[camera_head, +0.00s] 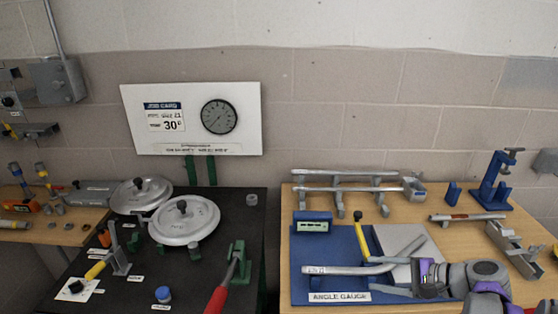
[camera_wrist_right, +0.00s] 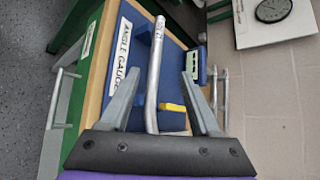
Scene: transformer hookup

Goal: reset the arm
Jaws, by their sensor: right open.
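My right gripper (camera_head: 390,268) reaches in from the right over the blue angle gauge board (camera_head: 302,260). Its two grey fingers are open; the wrist view also shows the gripper (camera_wrist_right: 160,74) with the fingers spread. A bent grey metal tube (camera_head: 335,270) with a white label lies across the board. In the wrist view the tube (camera_wrist_right: 153,78) runs between the spread fingers, with a gap on each side. Whether it is between them in depth I cannot tell. A yellow bar with a black end (camera_head: 361,238) stands behind the tube; its lower end is hidden. My left gripper is not in view.
A small blue display box (camera_head: 312,224) sits at the board's back left. A rack of tubes (camera_head: 345,188) stands behind, and a blue clamp stand (camera_head: 490,185) at back right. The black table (camera_head: 235,205) on the left holds round metal lids and a red-handled lever (camera_head: 222,290).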

